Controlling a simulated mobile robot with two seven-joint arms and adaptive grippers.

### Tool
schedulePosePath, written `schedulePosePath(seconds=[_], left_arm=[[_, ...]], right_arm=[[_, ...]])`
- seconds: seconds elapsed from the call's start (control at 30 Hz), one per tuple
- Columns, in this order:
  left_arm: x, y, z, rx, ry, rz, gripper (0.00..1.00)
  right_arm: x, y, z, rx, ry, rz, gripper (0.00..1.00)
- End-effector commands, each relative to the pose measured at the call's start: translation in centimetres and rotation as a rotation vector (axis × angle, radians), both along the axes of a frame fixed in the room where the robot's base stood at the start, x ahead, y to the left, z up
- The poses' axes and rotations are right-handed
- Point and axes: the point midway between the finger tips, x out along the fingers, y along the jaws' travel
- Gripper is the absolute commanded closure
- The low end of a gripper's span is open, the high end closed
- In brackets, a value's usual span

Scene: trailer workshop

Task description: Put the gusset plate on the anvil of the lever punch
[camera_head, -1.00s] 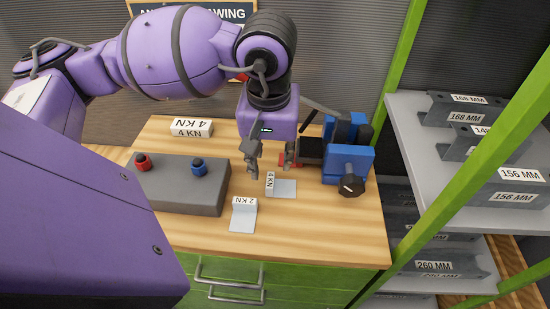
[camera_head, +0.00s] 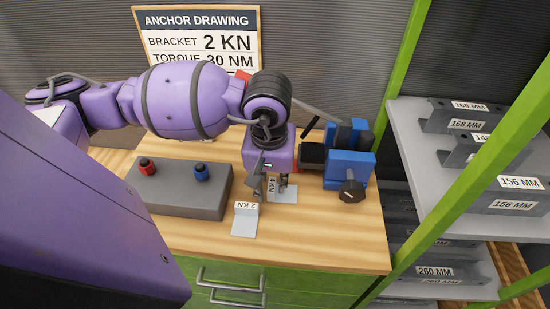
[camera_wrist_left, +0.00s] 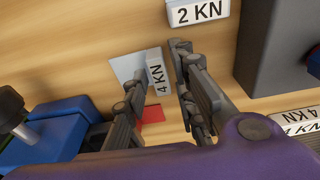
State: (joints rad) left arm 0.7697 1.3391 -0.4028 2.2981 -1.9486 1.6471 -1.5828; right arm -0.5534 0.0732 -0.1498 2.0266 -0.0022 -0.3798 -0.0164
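No loose plate shows that I can surely name the gusset plate. Two pale L-shaped brackets lie on the bench, marked 4 KN (camera_head: 287,195) and 2 KN (camera_head: 245,221). My left gripper (camera_head: 270,187) is low over the 4 KN bracket, fingers apart. In the left wrist view the 4 KN bracket's upright (camera_wrist_left: 158,73) lies between the open fingers (camera_wrist_left: 160,68), with no clear grip on it. A red part (camera_head: 243,77) shows behind my arm and a red patch (camera_wrist_left: 152,113) in the wrist view, possibly the lever punch; its anvil is hidden. My right gripper is not in view.
A blue vise-like tool (camera_head: 349,168) with a black knob stands right of the gripper. A grey block (camera_head: 180,195) with red and blue knobs stands left. A shelf (camera_head: 400,130) of grey channels is at right. The bench front is clear.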

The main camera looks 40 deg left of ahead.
Motion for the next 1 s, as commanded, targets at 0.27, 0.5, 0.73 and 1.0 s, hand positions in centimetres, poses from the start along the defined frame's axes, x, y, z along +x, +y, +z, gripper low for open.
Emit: schedulePosePath(seconds=[0.27, 0.5, 0.73, 1.0], left_arm=[[0.0, 0.0, 0.1, 0.001, -0.001, 0.0, 1.0], [0.0, 0.0, 0.1, 0.001, -0.001, 0.0, 1.0], [0.2, 0.0, 1.7, 0.001, -0.005, 0.0, 1.0], [-1.4, -2.4, 6.4, -0.002, -0.007, -0.007, 1.0]], right_arm=[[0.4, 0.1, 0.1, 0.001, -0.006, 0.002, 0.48], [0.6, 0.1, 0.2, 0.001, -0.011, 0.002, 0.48], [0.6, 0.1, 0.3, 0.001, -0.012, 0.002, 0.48], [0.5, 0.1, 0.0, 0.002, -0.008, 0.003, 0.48]])
